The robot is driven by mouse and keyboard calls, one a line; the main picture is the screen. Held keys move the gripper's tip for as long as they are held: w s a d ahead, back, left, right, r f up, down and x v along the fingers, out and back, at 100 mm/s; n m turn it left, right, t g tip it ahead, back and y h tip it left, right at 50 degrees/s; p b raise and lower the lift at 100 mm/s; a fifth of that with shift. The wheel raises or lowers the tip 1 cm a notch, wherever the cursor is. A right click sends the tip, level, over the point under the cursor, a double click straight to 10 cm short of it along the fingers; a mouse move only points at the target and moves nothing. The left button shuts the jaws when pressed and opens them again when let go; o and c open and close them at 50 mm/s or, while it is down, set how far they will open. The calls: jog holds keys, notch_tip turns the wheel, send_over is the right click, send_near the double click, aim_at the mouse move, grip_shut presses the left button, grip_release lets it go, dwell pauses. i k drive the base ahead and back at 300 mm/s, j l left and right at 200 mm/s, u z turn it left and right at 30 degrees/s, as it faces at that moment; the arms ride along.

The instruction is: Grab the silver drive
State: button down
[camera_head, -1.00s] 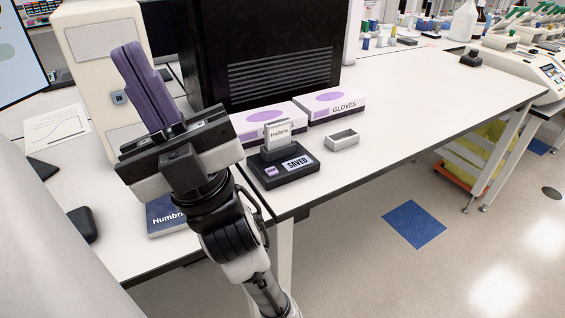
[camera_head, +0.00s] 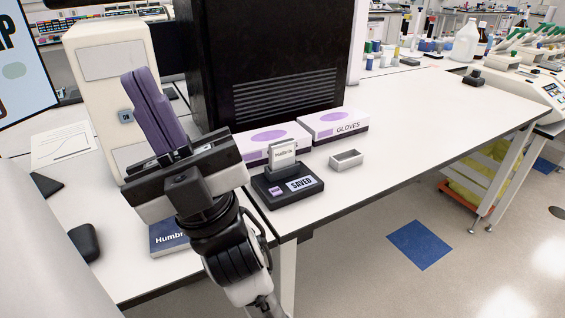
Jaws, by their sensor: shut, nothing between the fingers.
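The silver drive (camera_head: 283,154) stands upright in a black dock (camera_head: 262,187) on the white bench. It carries a small dark label too blurred to read surely. The dock's front shows a screen reading "SAVED" and a small purple tag. My gripper (camera_head: 134,77) is left of the drive, apart from it, with its purple fingers shut together and pointing up and away. Nothing shows between them. The gripper's body hides part of the bench behind it.
Two glove boxes (camera_head: 335,124) stand behind the dock, before a large black machine (camera_head: 268,60). A small grey open tray (camera_head: 346,160) lies right of the dock. A blue "Humbr..." book (camera_head: 166,240) lies beneath my arm.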

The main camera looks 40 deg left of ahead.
aim_at(281, 154)
jog(key=i+j+u, duration=0.15)
jog(key=u, duration=0.2)
jog(key=i+j+u, duration=0.1)
jog(key=i+u, duration=0.4)
jog(key=u, duration=0.2)
